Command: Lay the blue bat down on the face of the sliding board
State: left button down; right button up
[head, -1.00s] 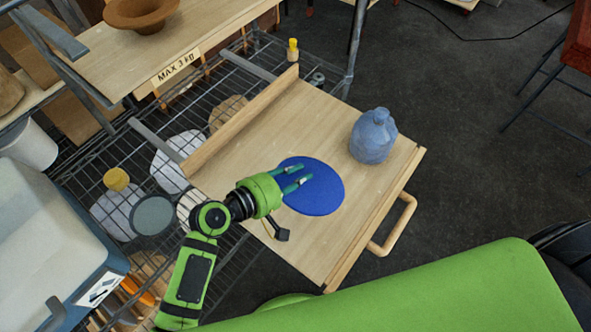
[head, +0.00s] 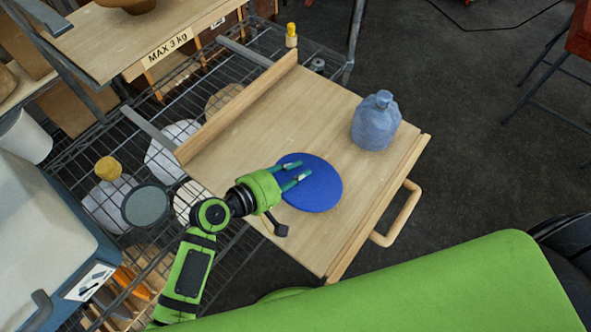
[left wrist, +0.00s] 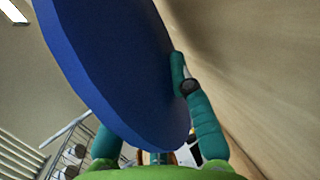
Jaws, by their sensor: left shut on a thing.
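The blue bat (head: 318,190) is a flat round disc over the pale wooden sliding board (head: 260,150). My left gripper (head: 292,176) reaches in from the left, its teal fingers at the bat's upper-left edge. In the left wrist view the bat (left wrist: 110,60) fills the middle, and one finger (left wrist: 188,85) lies along its right side, close to the board face (left wrist: 245,60). The gripper is shut on the bat. I cannot tell whether the bat touches the board. My right gripper is not in view.
A grey-blue jug (head: 375,122) stands on the board, right of and beyond the bat. A wooden rail (head: 235,108) edges the board's far-left side, and a handle (head: 398,215) sticks out at the right. A wire shelf (head: 150,225) with several round things lies left.

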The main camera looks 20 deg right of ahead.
pick_arm(q)
jog(key=shift+f, duration=0.5)
jog(key=c, duration=1)
grip_release()
jog(key=shift+c, duration=0.2)
jog(key=shift+a, duration=0.1)
jog(key=v, duration=1.2)
